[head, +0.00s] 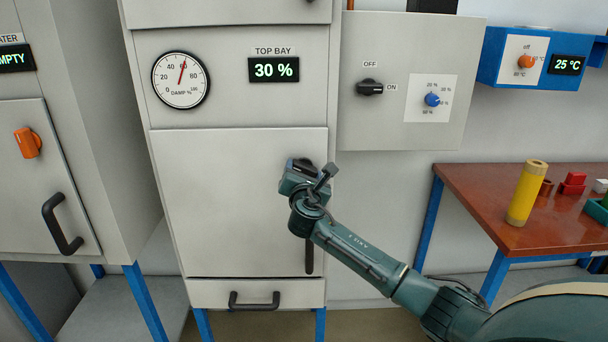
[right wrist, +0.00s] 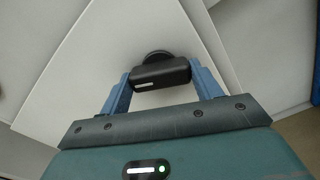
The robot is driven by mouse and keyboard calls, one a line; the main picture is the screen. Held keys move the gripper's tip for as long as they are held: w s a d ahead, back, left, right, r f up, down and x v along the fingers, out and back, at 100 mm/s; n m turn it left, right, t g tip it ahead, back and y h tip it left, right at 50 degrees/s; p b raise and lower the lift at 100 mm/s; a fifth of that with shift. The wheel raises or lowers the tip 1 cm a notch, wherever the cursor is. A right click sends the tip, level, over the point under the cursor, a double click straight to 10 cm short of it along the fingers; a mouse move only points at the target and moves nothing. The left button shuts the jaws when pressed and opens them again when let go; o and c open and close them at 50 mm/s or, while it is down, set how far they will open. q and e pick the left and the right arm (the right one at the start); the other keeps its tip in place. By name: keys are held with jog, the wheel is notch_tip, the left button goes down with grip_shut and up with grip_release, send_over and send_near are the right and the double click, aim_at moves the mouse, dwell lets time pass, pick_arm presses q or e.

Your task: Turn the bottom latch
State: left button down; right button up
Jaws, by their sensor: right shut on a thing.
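A black latch knob (right wrist: 160,72) sits on the pale door (head: 225,200) of the middle cabinet, near the door's upper right edge. In the right wrist view the knob lies between the two blue fingers of my right gripper (right wrist: 160,80), which is shut on it. The knob's bar lies nearly level across that view, with a small white mark at its left. In the head view my right gripper (head: 302,172) covers most of the latch, so its angle is hard to tell there. The door looks closed. My left gripper is not in view.
A black vertical handle (head: 309,257) is on the same door, partly behind my right arm. Below is a drawer with a black handle (head: 254,300). An orange latch (head: 28,143) is on the left cabinet. A red-brown table (head: 470,190) with a yellow cylinder (head: 526,195) stands right.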

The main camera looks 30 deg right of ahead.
pick_arm(q)
jog(key=b, duration=0.2)
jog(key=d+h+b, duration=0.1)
jog(key=b, duration=0.1)
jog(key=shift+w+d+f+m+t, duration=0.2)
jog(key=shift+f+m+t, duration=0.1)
pick_arm(e)
jog(key=m, duration=1.3)
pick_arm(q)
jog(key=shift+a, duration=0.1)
pick_arm(e)
jog(key=o, duration=1)
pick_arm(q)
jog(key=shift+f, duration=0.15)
